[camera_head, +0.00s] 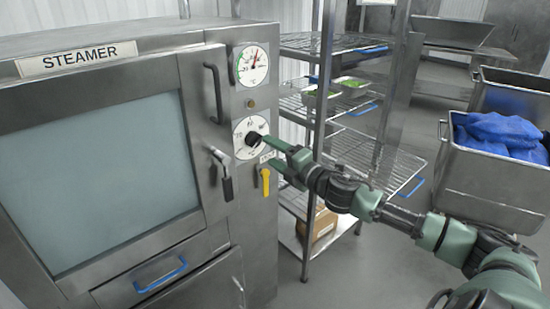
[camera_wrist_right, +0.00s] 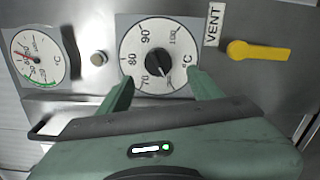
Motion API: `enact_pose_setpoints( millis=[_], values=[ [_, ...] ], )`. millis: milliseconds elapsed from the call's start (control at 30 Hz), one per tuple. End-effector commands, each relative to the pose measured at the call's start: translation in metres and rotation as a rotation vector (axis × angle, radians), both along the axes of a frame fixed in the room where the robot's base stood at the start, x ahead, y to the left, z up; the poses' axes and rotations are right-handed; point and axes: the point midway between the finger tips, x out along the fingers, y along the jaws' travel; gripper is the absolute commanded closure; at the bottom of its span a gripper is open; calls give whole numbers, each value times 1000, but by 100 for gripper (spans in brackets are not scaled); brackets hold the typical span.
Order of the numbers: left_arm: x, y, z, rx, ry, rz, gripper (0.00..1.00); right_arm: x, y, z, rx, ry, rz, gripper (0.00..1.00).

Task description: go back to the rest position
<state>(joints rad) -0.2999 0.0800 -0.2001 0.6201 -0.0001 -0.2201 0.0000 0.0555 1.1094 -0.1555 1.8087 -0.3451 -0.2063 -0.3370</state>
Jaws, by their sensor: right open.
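My right gripper (camera_head: 272,155) is open in front of the steamer's control panel. In the right wrist view its two green fingertips (camera_wrist_right: 158,84) stand apart, below and to either side of the black knob (camera_wrist_right: 157,58) on the white temperature dial (camera_wrist_right: 136,40). Nothing is between the fingers. Whether a fingertip touches the panel cannot be told. In the head view the dial (camera_head: 241,134) is partly covered by the gripper. My left gripper is not in view.
The steamer (camera_head: 120,45) fills the left side, with a door handle (camera_head: 216,92) and a yellow vent lever (camera_head: 265,181). A wire rack (camera_head: 345,40) stands behind my right arm, with green-filled trays (camera_head: 350,83). A metal bin (camera_head: 490,185) with blue bags is at the right.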

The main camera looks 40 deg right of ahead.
Motion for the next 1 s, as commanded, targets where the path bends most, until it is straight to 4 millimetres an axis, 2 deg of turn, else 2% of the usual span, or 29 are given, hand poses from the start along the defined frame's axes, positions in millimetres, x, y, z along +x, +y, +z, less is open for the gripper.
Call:
enact_pose_setpoints(
  millis=[200, 733, 767, 867, 967, 1000],
  values=[
    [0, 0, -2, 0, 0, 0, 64, -7, 0, 0, -2, 0, 1, 35],
    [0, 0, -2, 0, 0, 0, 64, -6, -2, -3, 6, 5, -4, 35],
    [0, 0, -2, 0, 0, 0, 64, -6, -4, -7, 14, 10, -9, 35],
    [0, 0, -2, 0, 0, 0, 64, -6, -18, -38, 76, 53, -50, 35],
    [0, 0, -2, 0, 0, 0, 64, -10, -40, -96, 183, 129, -124, 35],
    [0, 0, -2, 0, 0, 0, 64, -14, -49, -125, 235, 165, -161, 35]
  ],
)
